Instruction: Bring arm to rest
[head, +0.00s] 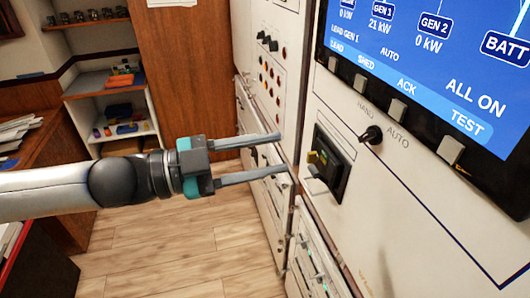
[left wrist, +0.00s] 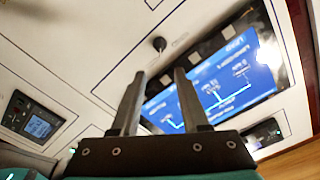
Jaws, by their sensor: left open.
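My left arm comes in from the left in the head view. Its gripper (head: 282,154) is open and empty, its two grey fingers apart and pointing right toward the white panel (head: 390,175). The fingertips end to the left of a dark breaker unit (head: 330,165) on that panel. I cannot tell whether they touch the panel edge. In the left wrist view the same gripper (left wrist: 158,75) shows its two fingers spread, with the panel and blue screen (left wrist: 215,90) beyond them. My right gripper is in neither view.
A hand/auto switch (head: 371,135) sticks out below the large screen (head: 420,60). Several square buttons line the screen's lower edge. Shelves (head: 110,100) with small items and a wooden desk (head: 50,150) stand at the left. The wooden floor (head: 180,245) below the arm is clear.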

